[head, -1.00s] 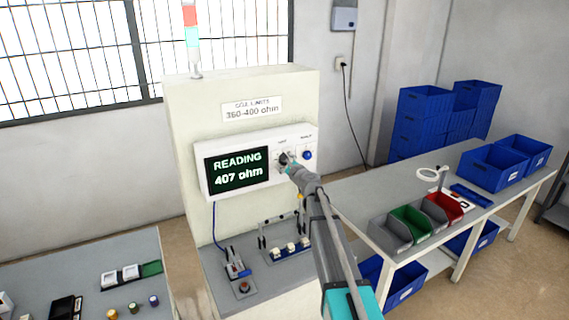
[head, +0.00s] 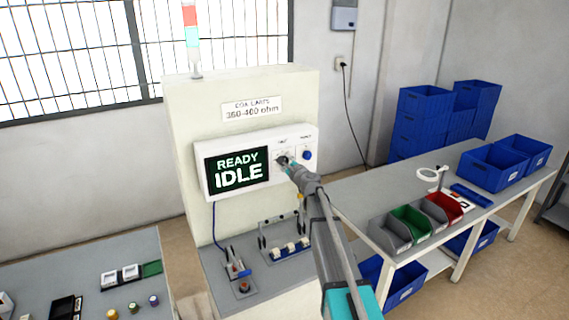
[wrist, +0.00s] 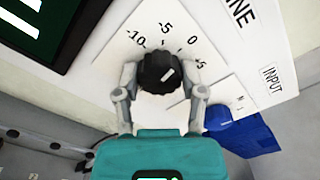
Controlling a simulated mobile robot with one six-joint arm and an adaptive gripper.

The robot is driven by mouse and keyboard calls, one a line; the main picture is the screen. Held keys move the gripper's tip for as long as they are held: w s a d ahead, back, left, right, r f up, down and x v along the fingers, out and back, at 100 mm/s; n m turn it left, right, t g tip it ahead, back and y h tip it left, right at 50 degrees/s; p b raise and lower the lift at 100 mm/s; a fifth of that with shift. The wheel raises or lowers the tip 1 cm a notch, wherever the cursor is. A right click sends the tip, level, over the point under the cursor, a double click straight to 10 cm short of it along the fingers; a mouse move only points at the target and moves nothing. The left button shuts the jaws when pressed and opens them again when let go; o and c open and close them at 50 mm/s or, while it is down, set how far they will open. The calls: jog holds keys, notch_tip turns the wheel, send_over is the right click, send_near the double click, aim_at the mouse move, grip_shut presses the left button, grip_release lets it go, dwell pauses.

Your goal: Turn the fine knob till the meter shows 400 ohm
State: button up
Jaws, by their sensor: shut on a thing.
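The fine knob (wrist: 156,68) is black with a white pointer mark, and the word beside its dial ends in "INE". The scale shows -10, -5, 0 and 5; the pointer lies toward the upper right, roughly on the 0 side. My gripper (wrist: 160,73) is shut on the knob, one finger on each side; in the head view my gripper (head: 284,161) hides part of it. The meter screen (head: 238,170) reads "READY IDLE" in the head view and shows no ohm value.
A blue knob (head: 307,155) sits right of the fine knob. A limits sign (head: 252,109) hangs above the meter. Below are a bench fixture (head: 287,248) and a lever device (head: 237,268). A side table (head: 375,190) with bins stands right.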

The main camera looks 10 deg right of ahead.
jog(key=n, duration=0.9)
dwell(0.4)
jog(key=o, duration=1.1)
jog(key=shift+o, duration=0.2)
jog(key=v, duration=1.2)
